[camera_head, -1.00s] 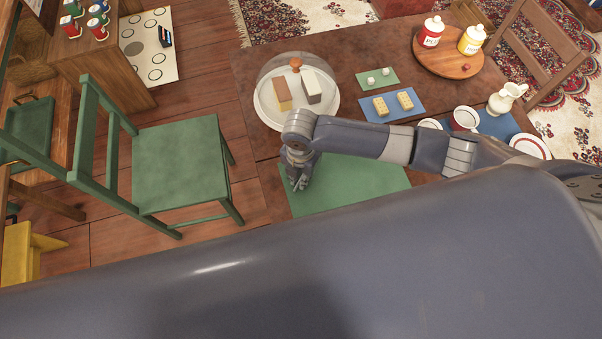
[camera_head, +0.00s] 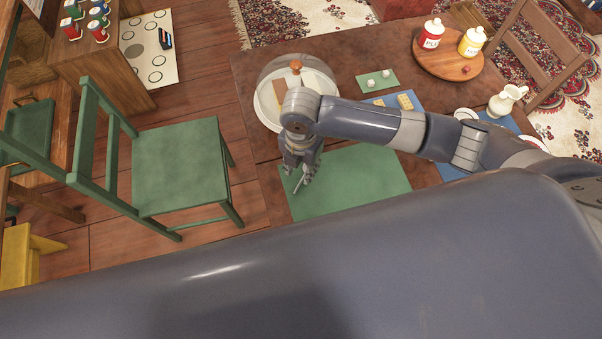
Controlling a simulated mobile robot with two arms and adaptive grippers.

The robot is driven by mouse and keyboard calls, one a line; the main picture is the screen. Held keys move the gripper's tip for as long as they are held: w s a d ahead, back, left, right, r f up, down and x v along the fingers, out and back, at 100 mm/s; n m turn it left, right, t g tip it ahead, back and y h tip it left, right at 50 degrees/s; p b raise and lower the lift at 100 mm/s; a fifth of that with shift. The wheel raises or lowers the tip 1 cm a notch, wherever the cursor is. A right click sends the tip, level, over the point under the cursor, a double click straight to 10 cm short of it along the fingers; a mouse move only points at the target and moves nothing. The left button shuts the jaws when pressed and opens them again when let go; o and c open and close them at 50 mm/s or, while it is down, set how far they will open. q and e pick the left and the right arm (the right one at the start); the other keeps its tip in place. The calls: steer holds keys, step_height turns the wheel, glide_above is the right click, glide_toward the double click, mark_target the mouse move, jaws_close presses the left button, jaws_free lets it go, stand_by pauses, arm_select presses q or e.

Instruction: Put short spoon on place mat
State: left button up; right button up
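My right gripper (camera_head: 302,186) is above the mat's left part, pointing down. A thin grey sliver shows at its fingertips; I cannot tell whether it is the short spoon or part of a finger. The fingers are too small to show whether they are open or shut. No spoon is clearly visible elsewhere. My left gripper is not in view.
A glass-domed dish (camera_head: 266,98) stands right behind my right wrist. Small mats with blocks, a white jug (camera_head: 507,99), and a round wooden board (camera_head: 448,62) with two jars are farther right. A green chair (camera_head: 180,160) stands left of the table.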

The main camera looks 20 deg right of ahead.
step_height(320, 180, up, 5)
steer(key=shift+r, duration=0.1)
steer(key=shift+s, duration=0.1)
stand_by(0.6)
